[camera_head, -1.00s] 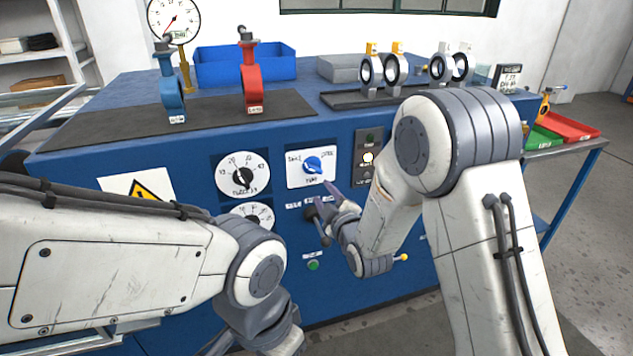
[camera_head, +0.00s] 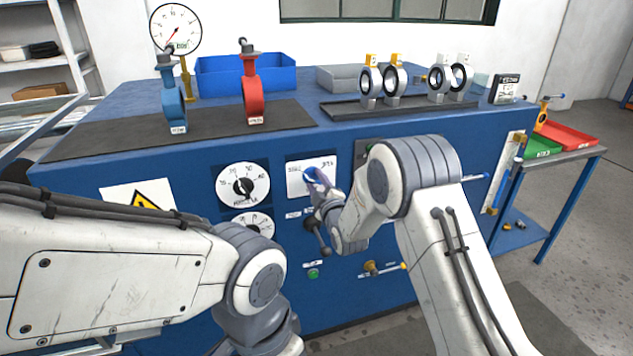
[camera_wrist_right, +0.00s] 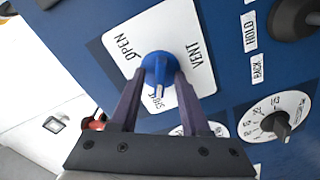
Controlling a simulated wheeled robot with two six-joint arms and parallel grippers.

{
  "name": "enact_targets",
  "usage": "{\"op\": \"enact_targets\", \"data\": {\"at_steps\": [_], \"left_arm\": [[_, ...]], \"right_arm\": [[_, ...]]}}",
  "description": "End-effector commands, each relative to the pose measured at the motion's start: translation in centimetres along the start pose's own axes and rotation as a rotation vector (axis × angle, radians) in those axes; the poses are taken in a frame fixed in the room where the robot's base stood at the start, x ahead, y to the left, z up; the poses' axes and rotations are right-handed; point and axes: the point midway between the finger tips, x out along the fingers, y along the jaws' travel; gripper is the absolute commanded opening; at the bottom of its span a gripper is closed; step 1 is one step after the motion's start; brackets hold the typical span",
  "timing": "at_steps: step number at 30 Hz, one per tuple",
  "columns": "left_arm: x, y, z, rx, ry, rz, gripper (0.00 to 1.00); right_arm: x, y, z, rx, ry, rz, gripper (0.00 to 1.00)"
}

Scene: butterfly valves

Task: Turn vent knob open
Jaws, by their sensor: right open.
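The blue vent knob (camera_head: 311,174) sits on a white plate (camera_head: 297,186) on the front of the blue bench. In the right wrist view the knob (camera_wrist_right: 158,66) shows close up, its white mark toward the SHUT label; the OPEN label is at the upper left of the plate (camera_wrist_right: 190,35). My right gripper (camera_head: 317,184) is at the knob. In the right wrist view its dark fingers (camera_wrist_right: 159,78) are open, one on each side of the knob; I cannot tell whether they touch it. My left arm shows in the head view, but its gripper is out of view.
A black-and-white dial (camera_head: 243,184) is left of the knob plate, with another dial (camera_head: 253,222) below it. A dark lever handle (camera_head: 313,222) is just below my right gripper. A green button (camera_head: 313,273) and a brass valve (camera_head: 371,268) are lower on the panel.

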Motion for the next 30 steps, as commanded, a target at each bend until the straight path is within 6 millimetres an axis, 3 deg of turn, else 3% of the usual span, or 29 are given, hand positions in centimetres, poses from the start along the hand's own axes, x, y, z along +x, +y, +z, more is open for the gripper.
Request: {"op": "enact_targets", "data": {"at_steps": [8, 12, 22, 30], "left_arm": [[0.0, 0.0, 0.0, 0.000, 0.000, 0.000, 0.50], [0.0, 0.0, 0.0, 0.000, 0.000, 0.000, 0.50], [0.3, 0.0, 0.0, 0.000, 0.000, 0.000, 0.50], [1.8, -0.1, 0.1, 0.000, 0.000, 0.000, 0.50]], "right_arm": [[0.1, 0.0, 0.0, 0.000, 0.000, -0.001, 0.46], [0.1, 0.0, 0.0, 0.000, 0.000, -0.001, 0.00], [0.1, -0.1, 0.1, 0.016, 0.000, -0.001, 0.00], [0.1, -0.3, 0.1, 0.139, 0.000, 0.000, 0.00]]}}
